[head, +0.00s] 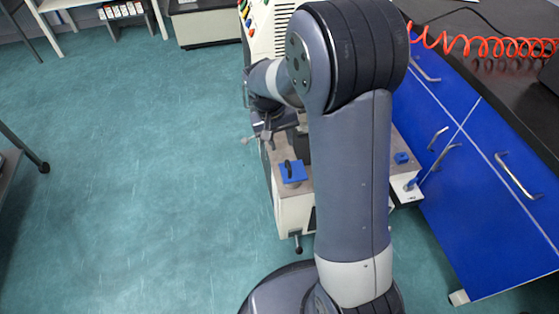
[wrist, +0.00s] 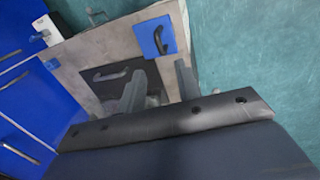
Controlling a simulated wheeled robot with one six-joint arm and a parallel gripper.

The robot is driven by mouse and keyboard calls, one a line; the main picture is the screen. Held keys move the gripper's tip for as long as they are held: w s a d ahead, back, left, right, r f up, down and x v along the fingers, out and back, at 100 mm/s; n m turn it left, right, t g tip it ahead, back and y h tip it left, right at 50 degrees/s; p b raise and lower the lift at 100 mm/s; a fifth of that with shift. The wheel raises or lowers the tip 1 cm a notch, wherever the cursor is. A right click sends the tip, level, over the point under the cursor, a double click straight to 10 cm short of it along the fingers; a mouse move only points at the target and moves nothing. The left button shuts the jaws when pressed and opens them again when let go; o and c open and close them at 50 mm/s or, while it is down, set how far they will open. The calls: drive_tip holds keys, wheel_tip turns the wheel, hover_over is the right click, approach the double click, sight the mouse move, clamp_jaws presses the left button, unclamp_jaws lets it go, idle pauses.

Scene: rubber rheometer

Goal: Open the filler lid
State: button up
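A blue square lid (head: 292,172) with a dark handle sits on top of the pale machine; it also shows in the wrist view (wrist: 148,45). No label shows which of the two is the filler lid. My gripper (wrist: 159,76) has its two fingers apart, with nothing visible between them. The fingers cover part of the dark panel's edge. In the head view my arm hides much of the machine and the dark panel.
Blue drawers (head: 455,150) with metal handles stand to the right under a dark worktop (head: 480,50) with a coiled orange hose (head: 480,45). A small blue knob (head: 401,158) is on the machine's right side. The teal floor (head: 140,160) on the left is mostly clear.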

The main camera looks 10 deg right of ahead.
sight(288, 164)
drive_tip(key=f+b, duration=0.1)
drive_tip(key=f, duration=0.2)
drive_tip(key=d+f, duration=0.1)
drive_tip(key=f, duration=0.2)
drive_tip(key=d+f+b, duration=0.1)
drive_tip(key=f, duration=0.2)
drive_tip(key=shift+f+b, duration=0.25)
drive_tip(key=shift+b, duration=0.1)
clamp_jaws()
